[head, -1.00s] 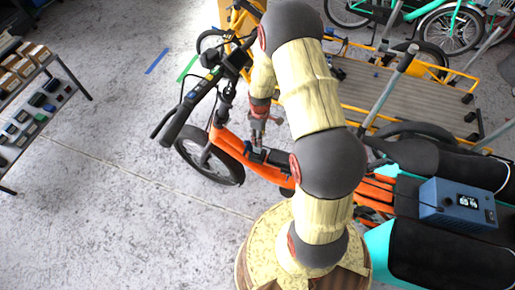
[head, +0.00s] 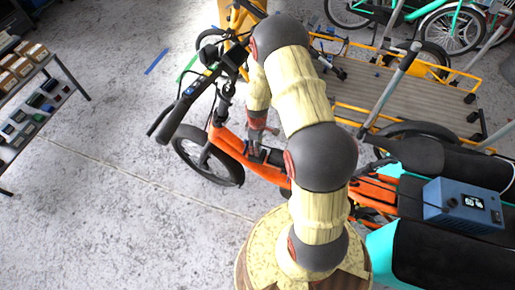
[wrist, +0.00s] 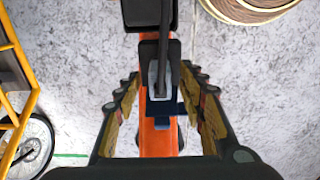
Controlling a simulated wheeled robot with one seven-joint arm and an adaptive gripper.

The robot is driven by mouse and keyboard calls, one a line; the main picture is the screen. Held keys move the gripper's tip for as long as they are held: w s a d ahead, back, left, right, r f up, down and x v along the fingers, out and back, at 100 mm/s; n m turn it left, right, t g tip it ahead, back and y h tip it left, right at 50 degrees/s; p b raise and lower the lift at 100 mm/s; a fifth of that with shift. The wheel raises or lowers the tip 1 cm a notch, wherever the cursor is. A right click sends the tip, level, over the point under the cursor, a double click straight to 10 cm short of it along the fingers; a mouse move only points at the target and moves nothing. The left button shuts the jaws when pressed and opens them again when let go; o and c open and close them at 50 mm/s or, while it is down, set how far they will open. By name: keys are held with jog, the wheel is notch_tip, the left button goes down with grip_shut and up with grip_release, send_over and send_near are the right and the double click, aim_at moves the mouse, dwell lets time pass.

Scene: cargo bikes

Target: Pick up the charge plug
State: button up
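The charge plug (wrist: 160,78) shows in the wrist view as a small grey piece with a dark cable running up from it. It sits against a black part on the orange bike frame (wrist: 158,140). My gripper (wrist: 164,95) is open, with one finger on each side of the plug and frame and visible gaps to both. Nothing is held. In the head view my gripper (head: 260,136) is low over the orange bike's frame (head: 228,142), behind the handlebar. The plug cannot be made out clearly there.
A blue box with a display (head: 463,204) stands on the bike's rear at right. A yellow cargo bike with a flat deck (head: 395,95) is behind. A shelf of small boxes (head: 35,105) is at left. The floor (head: 110,190) between is clear.

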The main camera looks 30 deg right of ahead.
jog(key=shift+c, duration=1.2)
jog(key=c, duration=0.7)
grip_shut()
jog(key=shift+r, duration=0.1)
